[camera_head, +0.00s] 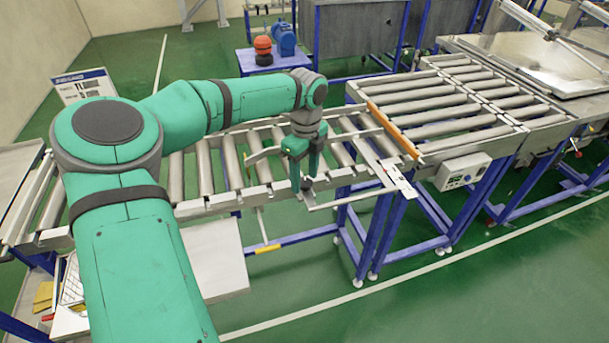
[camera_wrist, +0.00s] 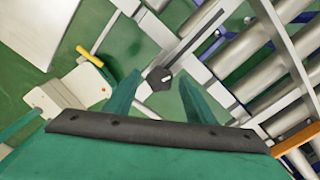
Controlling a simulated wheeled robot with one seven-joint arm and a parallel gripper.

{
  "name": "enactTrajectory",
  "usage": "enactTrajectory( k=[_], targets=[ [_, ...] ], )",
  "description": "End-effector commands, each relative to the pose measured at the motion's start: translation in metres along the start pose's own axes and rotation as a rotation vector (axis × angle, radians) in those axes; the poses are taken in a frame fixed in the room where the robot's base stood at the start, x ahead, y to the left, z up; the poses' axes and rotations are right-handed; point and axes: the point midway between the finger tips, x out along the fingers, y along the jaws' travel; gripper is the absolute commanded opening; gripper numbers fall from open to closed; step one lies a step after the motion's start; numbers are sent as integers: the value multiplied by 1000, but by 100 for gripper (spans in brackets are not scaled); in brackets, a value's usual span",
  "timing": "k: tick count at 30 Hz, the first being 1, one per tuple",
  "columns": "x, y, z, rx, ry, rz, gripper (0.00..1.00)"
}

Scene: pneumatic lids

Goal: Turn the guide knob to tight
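The guide knob (camera_wrist: 159,78) is a small black knob with a light mark on its face. In the wrist view it sits just beyond and between the two fingertips of my gripper (camera_wrist: 158,92), which are apart. In the head view the knob (camera_head: 307,183) shows as a dark spot at the near side of the conveyor, below my gripper (camera_head: 301,185). My gripper points down over it with its green fingers spread. Whether a finger touches the knob cannot be told. The lettering for tight is too small to read.
A roller conveyor (camera_head: 233,165) runs behind the knob, with metal guide rails close to my gripper. A grey control box (camera_head: 462,172) hangs at the right on the blue frame. A yellow-handled lever (camera_head: 267,249) hangs below. Green floor lies open in front.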

Motion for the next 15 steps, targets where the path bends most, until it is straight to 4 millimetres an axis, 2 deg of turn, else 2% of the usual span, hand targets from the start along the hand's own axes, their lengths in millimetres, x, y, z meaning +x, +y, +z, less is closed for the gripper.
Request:
enactTrajectory(
  k=[1, 5, 15],
  targets=[
    [0, 0, 0, 1, 0, 0, 40],
    [0, -1, -1, 1, 0, 0, 9],
    [0, -2, -2, 36, 0, -1, 9]
  ],
)
